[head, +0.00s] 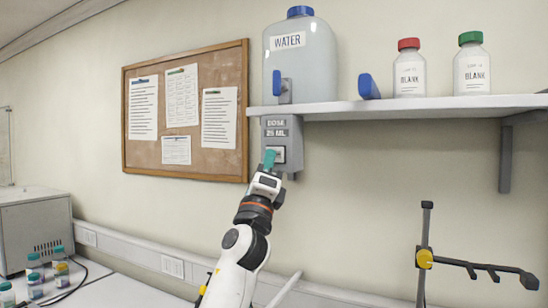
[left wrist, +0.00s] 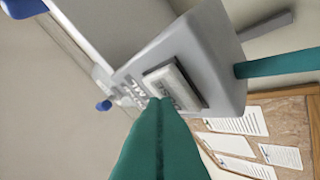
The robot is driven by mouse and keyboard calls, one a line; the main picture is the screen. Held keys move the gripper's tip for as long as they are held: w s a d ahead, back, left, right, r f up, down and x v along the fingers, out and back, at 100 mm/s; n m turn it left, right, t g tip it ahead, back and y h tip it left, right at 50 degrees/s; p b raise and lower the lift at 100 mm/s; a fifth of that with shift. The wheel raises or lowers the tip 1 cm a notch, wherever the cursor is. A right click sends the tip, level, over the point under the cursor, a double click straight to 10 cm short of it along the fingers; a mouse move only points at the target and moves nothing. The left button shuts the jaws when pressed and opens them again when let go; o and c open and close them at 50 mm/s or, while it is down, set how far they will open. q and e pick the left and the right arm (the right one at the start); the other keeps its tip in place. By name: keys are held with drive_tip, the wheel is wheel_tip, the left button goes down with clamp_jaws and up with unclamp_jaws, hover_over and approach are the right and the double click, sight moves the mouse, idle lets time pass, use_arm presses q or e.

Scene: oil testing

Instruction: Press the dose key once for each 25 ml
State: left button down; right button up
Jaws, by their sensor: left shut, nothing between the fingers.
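The grey dose box (head: 270,131), labelled "DOSE 25 ML", hangs under the shelf's left end, below the water tank (head: 318,58). Its pale dose key (head: 281,155) sits on the front face. The key also shows in the left wrist view (left wrist: 176,86) as a raised rectangle. My left gripper (head: 268,159) is shut and empty, its teal fingertips at the key's left edge. In the left wrist view my left gripper (left wrist: 158,104) overlaps the key's near edge; I cannot tell whether they touch. My right gripper is not in view.
The shelf (head: 420,104) holds two bottles marked "BLANK", one red-capped (head: 409,70), one green-capped (head: 471,66). A cork board (head: 186,110) hangs left. A stand with a yellow clamp (head: 424,258) is lower right. Small vials (head: 36,278) stand lower left. A teal bar (left wrist: 280,62) is unclear.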

use_arm(q)
drive_tip(key=shift+w+d+b, duration=0.1)
drive_tip(key=shift+w+b, duration=0.15)
drive_tip(key=shift+b, duration=0.2)
idle(0.3)
idle(0.3)
drive_tip(key=shift+s+a+r+p, duration=0.1)
drive_tip(key=shift+s+a+p, duration=0.2)
drive_tip(key=shift+p, duration=0.45)
drive_tip(key=shift+s+f+p, duration=0.2)
drive_tip(key=shift+s+p, duration=0.15)
drive_tip(key=shift+s, duration=0.2)
drive_tip(key=s+p, duration=0.1)
drive_tip(key=s+a+p, duration=0.1)
drive_tip(key=s, duration=0.1)
drive_tip(key=s+a+p, duration=0.1)
drive_tip(key=p, duration=0.1)
drive_tip(key=shift+s, duration=0.25)
